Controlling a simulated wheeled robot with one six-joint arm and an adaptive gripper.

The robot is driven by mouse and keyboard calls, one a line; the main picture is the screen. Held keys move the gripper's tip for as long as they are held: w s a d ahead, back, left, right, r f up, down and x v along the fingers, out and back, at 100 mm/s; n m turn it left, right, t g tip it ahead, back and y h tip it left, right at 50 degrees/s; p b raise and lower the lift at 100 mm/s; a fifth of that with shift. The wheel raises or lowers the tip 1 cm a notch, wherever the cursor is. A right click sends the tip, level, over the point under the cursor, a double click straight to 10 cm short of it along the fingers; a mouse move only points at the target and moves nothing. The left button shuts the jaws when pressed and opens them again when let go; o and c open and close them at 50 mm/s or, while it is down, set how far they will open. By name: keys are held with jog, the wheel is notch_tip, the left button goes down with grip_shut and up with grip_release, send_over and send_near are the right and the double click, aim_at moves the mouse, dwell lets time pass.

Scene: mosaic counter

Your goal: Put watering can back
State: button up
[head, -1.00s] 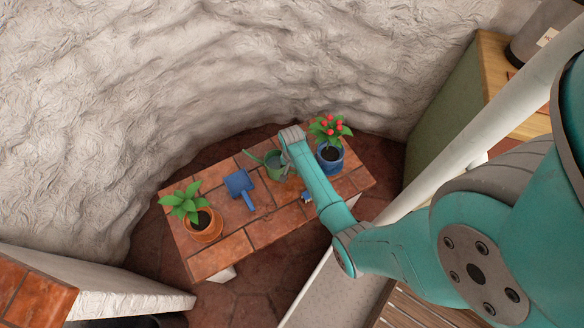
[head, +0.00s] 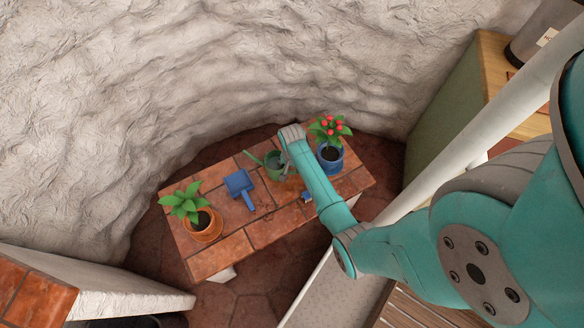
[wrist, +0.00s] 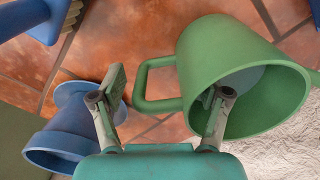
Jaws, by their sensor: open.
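The green watering can (head: 273,166) stands on the tiled bench, its spout pointing left in the head view. In the wrist view the can (wrist: 215,50) fills the right side, with its open mouth toward the camera and its loop handle at its left. My gripper (wrist: 168,100) is open. Its fingers lie on either side of the handle in the picture, one left of the handle and one overlapping the can's mouth. I cannot tell whether either finger touches the can. In the head view my arm's end hides the fingers and part of the can.
A blue pot with a red-flowered plant (head: 330,152) stands close to my gripper's right. A blue tool (head: 239,183) lies left of the can, and an orange pot (head: 203,226) with a leafy plant stands farther left. The rough wall (head: 200,70) rises behind the bench.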

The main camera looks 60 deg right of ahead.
notch_tip(320, 180, up, 11)
jog(key=s+a+f+n+t+h, duration=0.2)
jog(key=s+a+n+t, duration=0.45)
jog(key=s+a, duration=0.7)
jog(key=s+a+r+n+t, duration=0.2)
jog(key=s+a+r, duration=0.1)
jog(key=r, duration=0.6)
jog(key=s+a+r+n+t+y, duration=0.1)
jog(key=s+a+r+n+t, duration=0.2)
jog(key=r, duration=0.7)
jog(key=s+a+r+n+t+y, duration=0.1)
jog(key=s+a+r+n+t, duration=0.2)
jog(key=s+r, duration=0.4)
notch_tip(320, 180, up, 2)
jog(key=shift+a+r, duration=0.15)
jog(key=shift+a, duration=0.35)
